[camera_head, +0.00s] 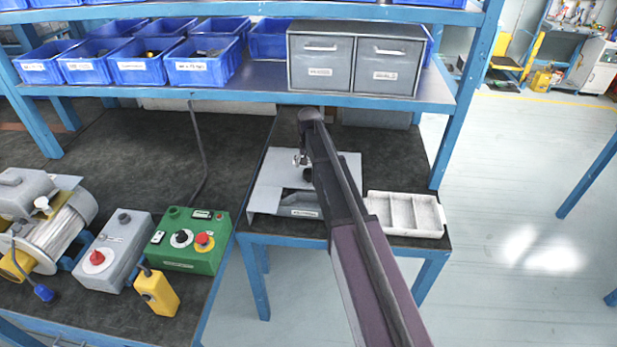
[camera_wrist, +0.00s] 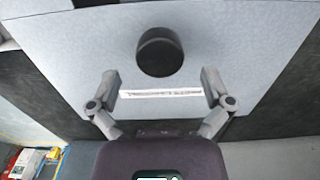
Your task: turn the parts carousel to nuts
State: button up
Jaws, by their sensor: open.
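A grey sheet-metal housing (camera_head: 272,189) stands on the small bench at centre; I take it to be the parts carousel, but no compartments show. In the wrist view its flat grey face (camera_wrist: 85,60) fills most of the picture. A round black knob (camera_wrist: 159,52) sits on that face, with a white label strip (camera_wrist: 160,93) below it, too blurred to read. My gripper (camera_wrist: 161,80) is open and empty, its fingertips either side of and slightly below the knob, apart from it. In the head view my arm hides part of the housing.
A white divided tray (camera_head: 407,213) lies right of the housing. Above is a shelf with blue bins (camera_head: 205,65) and a grey two-drawer cabinet (camera_head: 355,60). A green control box (camera_head: 188,240), grey switch box (camera_head: 112,250) and blower (camera_head: 50,235) stand left.

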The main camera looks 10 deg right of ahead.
jog(key=shift+f+b, duration=1.05)
jog(key=shift+f, duration=0.3)
jog(key=c, duration=1.3)
